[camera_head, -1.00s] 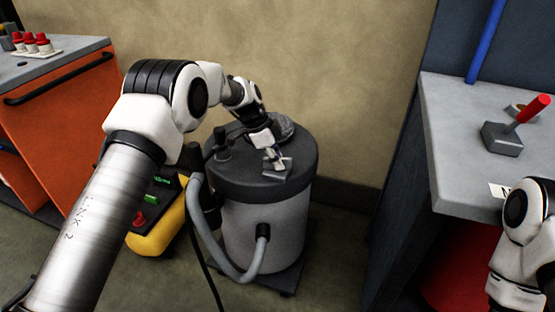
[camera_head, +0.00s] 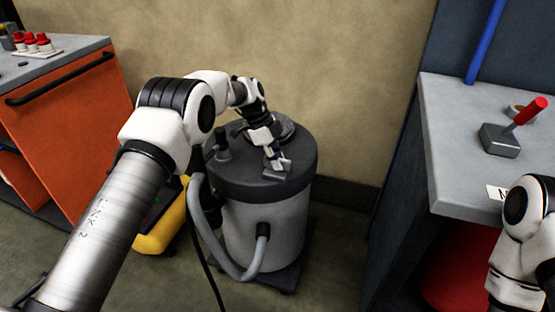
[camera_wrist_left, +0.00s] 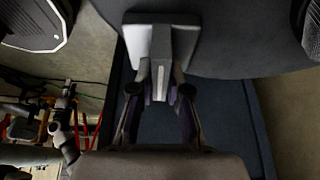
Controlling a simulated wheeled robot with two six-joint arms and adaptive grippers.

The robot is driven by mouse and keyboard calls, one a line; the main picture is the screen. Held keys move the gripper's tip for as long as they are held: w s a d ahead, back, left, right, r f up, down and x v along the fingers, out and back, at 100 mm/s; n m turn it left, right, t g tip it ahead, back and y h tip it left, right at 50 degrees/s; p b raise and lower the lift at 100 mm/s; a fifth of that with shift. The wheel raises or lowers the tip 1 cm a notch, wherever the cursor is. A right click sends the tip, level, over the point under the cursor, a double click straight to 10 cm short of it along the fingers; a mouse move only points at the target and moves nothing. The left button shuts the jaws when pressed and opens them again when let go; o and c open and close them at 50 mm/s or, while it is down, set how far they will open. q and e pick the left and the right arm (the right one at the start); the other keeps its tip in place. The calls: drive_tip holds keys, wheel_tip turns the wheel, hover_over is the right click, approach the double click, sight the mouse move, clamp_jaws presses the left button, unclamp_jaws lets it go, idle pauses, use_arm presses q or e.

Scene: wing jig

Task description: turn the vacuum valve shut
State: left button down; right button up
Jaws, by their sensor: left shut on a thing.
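The vacuum valve is a small grey block with a short lever at the front right of the drum's dark lid. The vacuum valve (camera_head: 278,170) is small and partly covered by my gripper in the head view. My left gripper (camera_head: 271,154) reaches down to it from behind and is shut on the valve's lever. In the left wrist view both fingers (camera_wrist_left: 160,92) stand on either side of the lever of the valve (camera_wrist_left: 160,42). The valve's exact angle is hard to read. My right gripper is outside the frames; only part of that arm shows at lower right.
The vacuum drum (camera_head: 262,232) stands on the floor with a grey hose (camera_head: 205,222) at its front left. A yellow unit (camera_head: 160,232) is beside it. An orange cabinet (camera_head: 75,125) is at left.

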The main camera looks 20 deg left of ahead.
use_arm(q)
drive_tip(key=c, duration=1.1)
unclamp_jaws()
drive_tip(key=shift+f, duration=0.1)
drive_tip(key=shift+c, duration=0.2)
drive_tip(key=v, duration=1.2)
drive_tip(key=shift+a, duration=0.1)
